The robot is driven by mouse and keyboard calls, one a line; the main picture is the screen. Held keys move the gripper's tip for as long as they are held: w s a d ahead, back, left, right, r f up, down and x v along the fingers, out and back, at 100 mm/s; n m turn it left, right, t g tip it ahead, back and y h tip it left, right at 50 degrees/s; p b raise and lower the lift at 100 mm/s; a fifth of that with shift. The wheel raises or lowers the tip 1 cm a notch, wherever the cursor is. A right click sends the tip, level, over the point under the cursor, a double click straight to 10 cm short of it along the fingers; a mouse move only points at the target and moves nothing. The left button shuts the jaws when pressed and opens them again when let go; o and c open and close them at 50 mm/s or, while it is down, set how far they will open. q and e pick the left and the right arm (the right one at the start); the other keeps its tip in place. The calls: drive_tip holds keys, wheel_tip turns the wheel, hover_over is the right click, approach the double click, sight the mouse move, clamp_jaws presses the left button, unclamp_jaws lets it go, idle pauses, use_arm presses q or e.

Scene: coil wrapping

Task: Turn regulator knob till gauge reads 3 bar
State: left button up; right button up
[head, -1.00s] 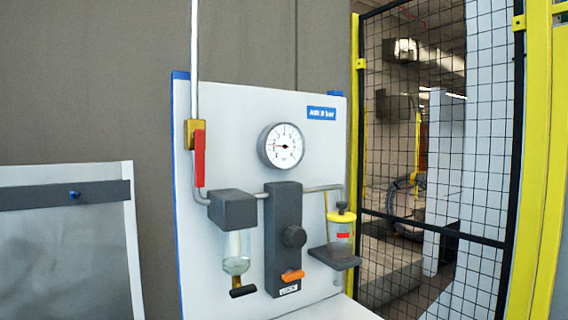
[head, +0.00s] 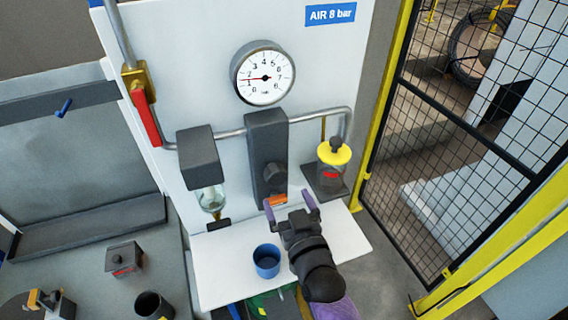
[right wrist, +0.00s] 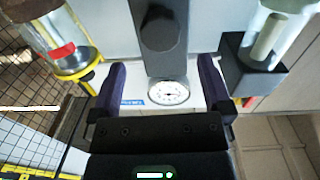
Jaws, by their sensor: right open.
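The round white pressure gauge (head: 265,77) sits above the dark regulator block (head: 267,135). Its needle points left at the low marks, below 3; the exact value is hard to read. The dark round regulator knob (head: 275,175) is on the block's front, with an orange piece (head: 276,200) below it. My right gripper (head: 290,204) is open, just below and in front of the knob, apart from it. In the right wrist view the knob (right wrist: 160,28) shows beyond the empty gap between the purple fingers (right wrist: 163,82), with the gauge (right wrist: 168,93) behind. My left gripper is out of view.
A clear filter bowl (head: 209,198) hangs left of the block, and a yellow-capped lubricator (head: 333,155) stands right. A red valve lever (head: 145,117) is at upper left. A blue cup (head: 267,261) stands on the white shelf (head: 222,262) beside my right arm.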

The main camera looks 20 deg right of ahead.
sight(277, 180)
drive_tip(key=w, duration=0.6)
drive_tip(key=shift+w+f, duration=0.15)
drive_tip(key=shift+w, duration=0.65)
drive_tip(key=c, duration=1.2)
drive_tip(key=shift+m, duration=0.3)
drive_tip(key=m, duration=0.4)
drive_tip(key=shift+a+m+p, duration=0.1)
drive_tip(key=shift+m+p, duration=0.2)
drive_tip(key=m, duration=0.5)
drive_tip(key=shift+m, duration=0.3)
